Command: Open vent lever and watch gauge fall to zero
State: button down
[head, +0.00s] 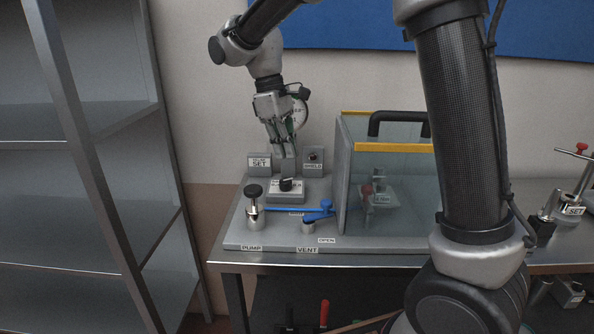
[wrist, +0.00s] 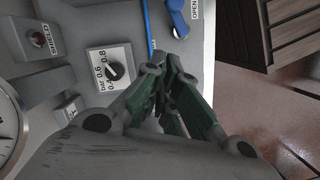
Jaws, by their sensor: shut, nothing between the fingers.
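The vent lever is a blue handle (head: 318,213) at the front of the grey panel, above the VENT label (head: 307,249) and beside the OPEN label; in the wrist view part of a blue handle (wrist: 178,18) shows at the top edge. The round white gauge (head: 299,115) stands behind my gripper in the head view; only part of its dial (wrist: 8,130) shows in the wrist view, and I cannot read its needle. My gripper (head: 284,153) is shut and empty, pointing down above the panel's rear. It is apart from the lever.
A clear guard box (head: 390,190) with yellow edges and a black handle stands right of the lever. A black selector knob (head: 286,184), the PUMP plunger (head: 253,198) and the SHIELD box (head: 313,160) are close by. Metal shelves (head: 85,180) stand at left.

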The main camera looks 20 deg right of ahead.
jog(key=x, duration=1)
jog(key=shift+f, duration=0.1)
jog(key=shift+s+d, duration=0.95)
jog(key=shift+s+d+f, duration=0.1)
jog(key=shift+s+d, duration=0.25)
jog(key=shift+d, duration=0.1)
jog(key=shift+s+d+m, duration=0.2)
jog(key=shift+d+m, duration=0.25)
jog(key=shift+m, duration=0.45)
